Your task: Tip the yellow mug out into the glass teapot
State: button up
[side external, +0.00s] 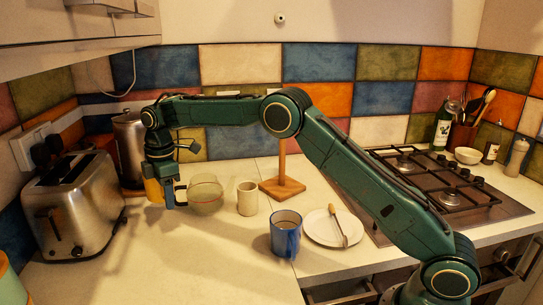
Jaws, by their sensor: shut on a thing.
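The yellow mug (153,190) is at the left of the counter, partly hidden behind my gripper. My gripper (172,197) points down and is shut on the yellow mug. The glass teapot (206,191) stands just right of my gripper, clear and rounded. I cannot tell whether the mug touches the counter, nor see its contents.
A steel toaster (72,208) stands at the left, with a steel kettle (128,150) behind the gripper. A cream cup (247,198), wooden stand (283,187), blue mug (285,234) and white plate (325,230) are to the right. The front left counter is clear.

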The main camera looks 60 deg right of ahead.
jog(key=shift+a, duration=0.15)
dwell(0.3)
jog(key=shift+r, duration=0.1)
jog(key=shift+r, duration=2.45)
jog(key=shift+f, duration=3.3)
